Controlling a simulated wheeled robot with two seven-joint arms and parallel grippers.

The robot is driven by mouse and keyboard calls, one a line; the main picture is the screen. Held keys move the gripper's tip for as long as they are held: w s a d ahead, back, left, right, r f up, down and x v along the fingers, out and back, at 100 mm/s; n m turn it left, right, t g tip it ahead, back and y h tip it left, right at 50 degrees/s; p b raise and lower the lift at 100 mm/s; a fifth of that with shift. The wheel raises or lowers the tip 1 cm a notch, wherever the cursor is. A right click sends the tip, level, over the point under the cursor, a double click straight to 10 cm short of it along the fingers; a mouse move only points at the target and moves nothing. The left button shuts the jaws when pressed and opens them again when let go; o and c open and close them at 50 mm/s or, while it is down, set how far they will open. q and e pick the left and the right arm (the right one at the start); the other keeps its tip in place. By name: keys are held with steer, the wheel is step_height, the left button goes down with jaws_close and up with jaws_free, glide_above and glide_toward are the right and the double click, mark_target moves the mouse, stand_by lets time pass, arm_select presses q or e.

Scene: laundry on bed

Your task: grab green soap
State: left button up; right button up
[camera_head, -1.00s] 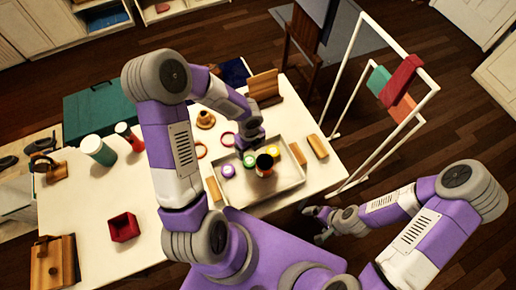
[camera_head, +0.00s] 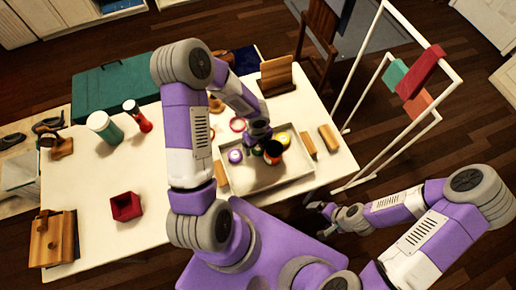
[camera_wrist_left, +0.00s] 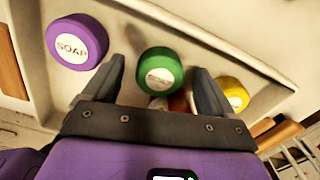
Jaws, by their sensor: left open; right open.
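The green soap (camera_wrist_left: 160,70) is a round disc with a white label in the left wrist view. It lies in the tray (camera_wrist_left: 270,70), between the purple soap (camera_wrist_left: 77,41) and the yellow soap (camera_wrist_left: 234,94). My left gripper (camera_wrist_left: 158,74) is open, with its fingers on either side of the green soap; I see no clear contact. In the head view my left gripper (camera_head: 258,134) is over the back of the tray (camera_head: 262,178) and mostly hides the green soap. My right gripper (camera_head: 322,210) is open and empty, beyond the table's right front edge.
A dark-topped orange-red container (camera_head: 273,152) stands in the tray close to my left gripper. Wooden blocks (camera_head: 328,139) lie to the right. A red box (camera_head: 125,207) and a green-white bottle (camera_head: 104,127) stand left. A white rack (camera_head: 365,110) stands beyond the table.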

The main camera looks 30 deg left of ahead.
arm_select(q)
steer(key=shift+c, duration=0.5)
steer(key=c, duration=1.1)
steer(key=shift+o, duration=0.2)
steer(key=shift+r, duration=0.1)
